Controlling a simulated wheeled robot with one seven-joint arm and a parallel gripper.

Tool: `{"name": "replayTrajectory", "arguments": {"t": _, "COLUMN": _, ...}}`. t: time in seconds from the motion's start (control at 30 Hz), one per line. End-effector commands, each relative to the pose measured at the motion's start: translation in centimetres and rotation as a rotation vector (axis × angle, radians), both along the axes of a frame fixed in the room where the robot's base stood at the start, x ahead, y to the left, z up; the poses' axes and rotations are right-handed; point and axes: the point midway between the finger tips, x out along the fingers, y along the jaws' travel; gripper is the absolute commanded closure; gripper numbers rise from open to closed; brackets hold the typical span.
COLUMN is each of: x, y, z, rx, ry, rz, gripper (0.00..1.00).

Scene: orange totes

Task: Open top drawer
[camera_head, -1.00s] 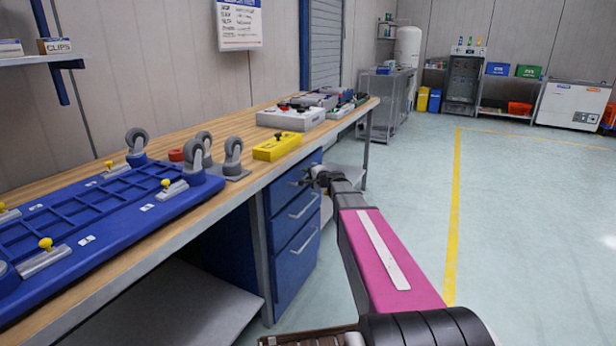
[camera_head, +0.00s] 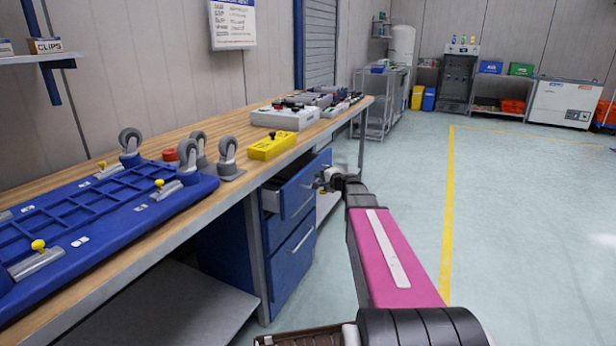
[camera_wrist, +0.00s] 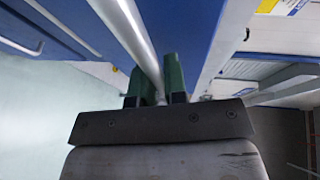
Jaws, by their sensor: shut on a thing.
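The blue drawer unit (camera_head: 288,262) stands under the wooden workbench. Its top drawer (camera_head: 299,190) is pulled partly out, and its open inside shows behind the front panel. My gripper (camera_head: 324,180) is at the top drawer's front, on the handle side. In the wrist view my gripper (camera_wrist: 160,88) has its two green fingers on either side of the silver bar handle (camera_wrist: 134,36), shut on it. The blue drawer front (camera_wrist: 178,30) fills the upper middle of that view. The lower drawers look closed.
The workbench top (camera_head: 225,135) holds a blue frame with casters (camera_head: 110,215), a yellow box (camera_head: 272,146) and grey devices (camera_head: 285,117). A bench leg (camera_head: 362,138) stands beyond the drawers. The floor to the right (camera_head: 540,230) is clear.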

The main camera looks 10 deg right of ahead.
Motion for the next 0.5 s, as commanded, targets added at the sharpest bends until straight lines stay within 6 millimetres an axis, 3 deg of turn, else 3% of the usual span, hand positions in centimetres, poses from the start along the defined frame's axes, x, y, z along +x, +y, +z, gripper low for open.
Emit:
{"name": "replayTrajectory", "arguments": {"t": 0.03, "x": -1.2, "y": -1.3, "z": 0.0, "rx": 0.0, "ry": 0.001, "rz": -0.005, "gripper": 1.0}}
{"name": "replayTrajectory", "arguments": {"t": 0.5, "x": -8.6, "y": -11.6, "z": 0.0, "rx": -0.002, "ry": 0.001, "rz": -0.004, "gripper": 1.0}}
